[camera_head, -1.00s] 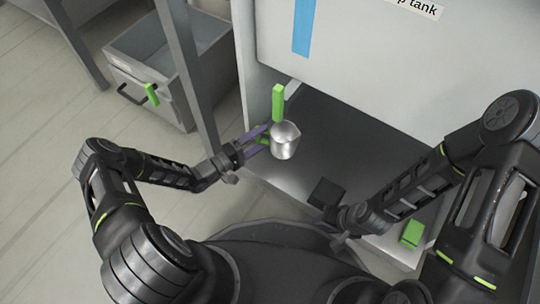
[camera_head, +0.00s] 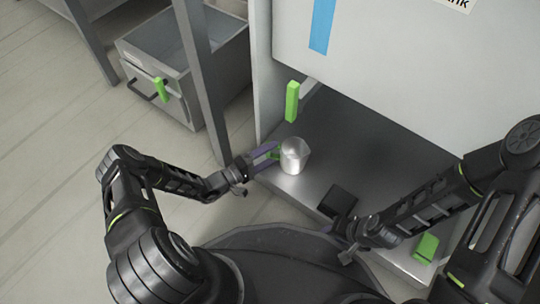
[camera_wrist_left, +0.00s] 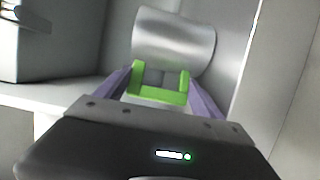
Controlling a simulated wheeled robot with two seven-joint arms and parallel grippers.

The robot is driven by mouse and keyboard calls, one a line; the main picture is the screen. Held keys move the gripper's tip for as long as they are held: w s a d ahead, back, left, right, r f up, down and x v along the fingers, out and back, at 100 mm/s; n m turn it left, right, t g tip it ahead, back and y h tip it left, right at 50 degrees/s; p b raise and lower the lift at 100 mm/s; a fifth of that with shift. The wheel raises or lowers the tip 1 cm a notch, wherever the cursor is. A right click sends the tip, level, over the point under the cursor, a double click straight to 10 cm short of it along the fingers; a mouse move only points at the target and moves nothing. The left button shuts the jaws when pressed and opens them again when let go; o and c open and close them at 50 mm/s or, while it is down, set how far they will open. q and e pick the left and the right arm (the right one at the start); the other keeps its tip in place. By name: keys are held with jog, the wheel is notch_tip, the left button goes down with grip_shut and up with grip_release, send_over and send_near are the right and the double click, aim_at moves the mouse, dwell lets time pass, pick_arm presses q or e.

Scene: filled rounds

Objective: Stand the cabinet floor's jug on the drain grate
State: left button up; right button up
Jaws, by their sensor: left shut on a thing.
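The jug (camera_head: 294,158) is a silvery metal cup with a green handle, at the cabinet's left opening. My left gripper (camera_head: 268,153) is shut on the jug's handle, with its purple fingers on either side. In the left wrist view, the jug (camera_wrist_left: 172,38) stands beyond the green handle (camera_wrist_left: 160,92). I cannot tell whether its base touches the cabinet floor (camera_head: 360,150). My right gripper (camera_head: 350,236) is low at the cabinet's front; its fingers are not clear. I cannot make out a drain grate for certain.
A dark square block (camera_head: 337,200) lies near the front edge of the cabinet floor. A green block (camera_head: 426,246) is at the right front. A green upright handle (camera_head: 292,101) is behind the jug.

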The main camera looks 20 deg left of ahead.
pick_arm(q)
jog(key=o, duration=1.4)
jog(key=shift+r, duration=0.1)
jog(key=shift+s+a, duration=0.3)
jog(key=shift+s, duration=0.05)
jog(key=p+v, duration=0.3)
jog(key=v, duration=0.8)
jog(key=shift+s, duration=0.1)
